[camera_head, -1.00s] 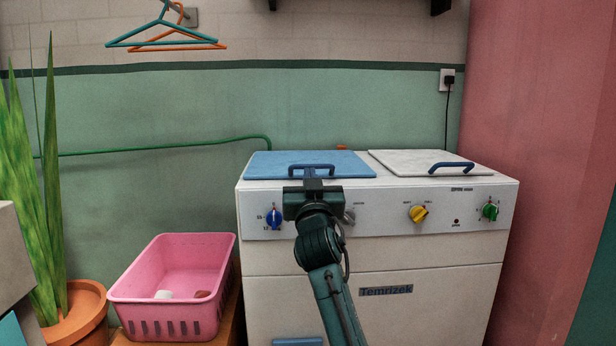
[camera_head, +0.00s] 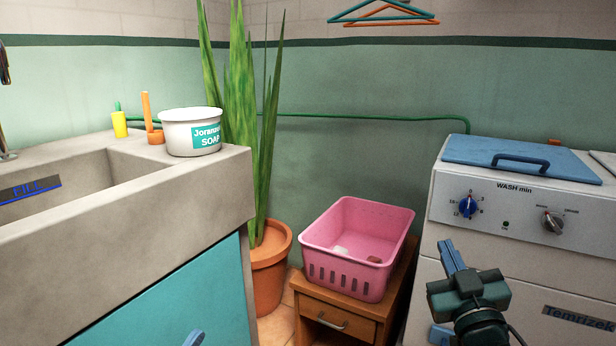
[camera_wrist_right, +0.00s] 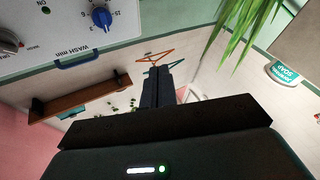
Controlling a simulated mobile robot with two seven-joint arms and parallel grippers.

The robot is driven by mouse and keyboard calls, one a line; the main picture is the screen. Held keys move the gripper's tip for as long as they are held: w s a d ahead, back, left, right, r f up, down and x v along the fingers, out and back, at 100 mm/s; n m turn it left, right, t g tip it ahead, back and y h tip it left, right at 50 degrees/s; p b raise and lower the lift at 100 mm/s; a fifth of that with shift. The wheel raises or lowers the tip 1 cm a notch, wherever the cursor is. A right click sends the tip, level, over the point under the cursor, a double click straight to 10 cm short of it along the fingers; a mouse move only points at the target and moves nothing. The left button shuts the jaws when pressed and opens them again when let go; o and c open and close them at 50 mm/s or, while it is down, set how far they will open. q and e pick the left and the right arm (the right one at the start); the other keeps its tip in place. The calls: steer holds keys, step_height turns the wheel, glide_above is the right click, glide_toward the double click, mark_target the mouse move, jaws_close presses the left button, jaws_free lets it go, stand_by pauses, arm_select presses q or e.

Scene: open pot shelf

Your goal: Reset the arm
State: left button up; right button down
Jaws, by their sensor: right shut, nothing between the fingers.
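My right gripper (camera_head: 452,254) is in the lower right of the head view, in front of the white washing machine (camera_head: 468,190). Its fingers point up and are together, with nothing between them. The wrist view shows the same closed fingers (camera_wrist_right: 157,88) and no object at them. The machine's blue lid (camera_head: 520,150) is shut, with a blue handle on it. The gripper is apart from lid and handle.
A pink basket (camera_head: 330,268) with small items stands on a wooden cabinet (camera_head: 338,312) left of the gripper. A potted plant (camera_head: 268,280), a grey sink (camera_head: 150,190) and a white soap tub (camera_head: 178,135) are further left. Hangers (camera_head: 385,20) hang above.

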steer(key=s+a+f+n+g+y+p, duration=0.2)
steer(key=s+a+y, duration=0.3)
steer(key=s+a, duration=0.45)
steer(key=s+a+f+n+g+y+p, duration=0.1)
steer(key=s+a+y, duration=0.45)
steer(key=s, duration=0.65)
arm_select(q)
steer(key=s+a+r+n+g+y+p, duration=0.3)
steer(key=a+r+n+g+y+p, duration=0.2)
steer(key=p, duration=3.2)
step_height(320, 180, up, 3)
steer(key=g+y, duration=0.3)
steer(key=g, duration=0.1)
arm_select(e)
steer(key=s+d+r+m+g+h, duration=0.1)
steer(key=d+r+m+g+h, duration=0.2)
steer(key=r+g+h, duration=0.3)
step_height(320, 180, up, 4)
steer(key=shift+s+d+r+g+h, duration=0.2)
steer(key=shift+s+d+g+h, duration=0.15)
steer(key=shift+d+g, duration=0.5)
arm_select(q)
steer(key=shift+r, duration=0.1)
